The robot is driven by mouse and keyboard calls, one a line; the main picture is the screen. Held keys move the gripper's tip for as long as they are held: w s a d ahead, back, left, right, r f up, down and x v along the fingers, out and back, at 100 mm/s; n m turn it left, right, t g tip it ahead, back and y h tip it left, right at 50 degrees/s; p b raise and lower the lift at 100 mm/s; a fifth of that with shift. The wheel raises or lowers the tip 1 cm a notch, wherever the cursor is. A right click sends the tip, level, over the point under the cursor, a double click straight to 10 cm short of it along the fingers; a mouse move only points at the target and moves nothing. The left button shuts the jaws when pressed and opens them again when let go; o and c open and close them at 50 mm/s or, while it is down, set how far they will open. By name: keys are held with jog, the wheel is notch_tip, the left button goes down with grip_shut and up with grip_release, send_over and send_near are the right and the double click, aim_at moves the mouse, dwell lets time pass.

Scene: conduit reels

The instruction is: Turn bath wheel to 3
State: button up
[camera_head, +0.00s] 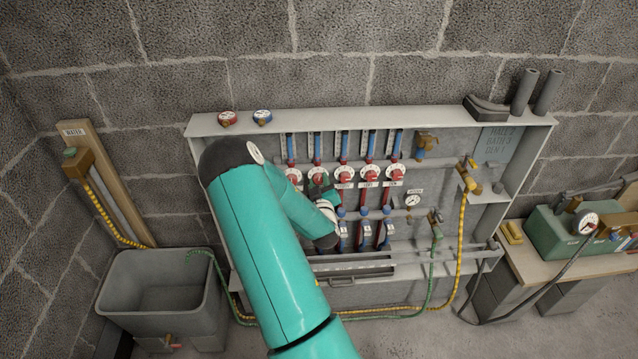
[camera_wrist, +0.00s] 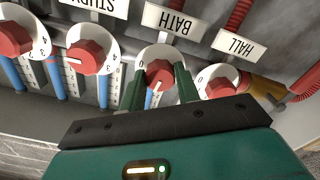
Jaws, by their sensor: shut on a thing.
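The bath wheel is a red knob (camera_wrist: 158,71) on a white round dial, below the BATH label (camera_wrist: 176,22) in the wrist view, which shows the panel upside down. My gripper (camera_wrist: 163,82) has its two dark green fingers on either side of the red knob and is shut on it. A white pointer line shows on the knob's side nearest my gripper. The fingers hide part of the dial, and I cannot read which number the line meets.
The study wheel (camera_wrist: 88,57) and hall wheel (camera_wrist: 216,82) stand close on either side. Red and blue pipes, valves and a gauge (camera_head: 412,200) fill the grey panel. A grey tub (camera_head: 163,290) stands at left, a bench with a green pump box (camera_head: 560,232) at right.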

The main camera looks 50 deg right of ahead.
jog(key=n, duration=0.5)
jog(key=shift+n, duration=0.3)
jog(key=n, duration=0.4)
jog(key=shift+s+n, duration=0.1)
jog(key=shift+n, duration=0.3)
jog(key=o, duration=1)
jog(key=v, duration=1.3)
jog(key=shift+s+a, duration=0.3)
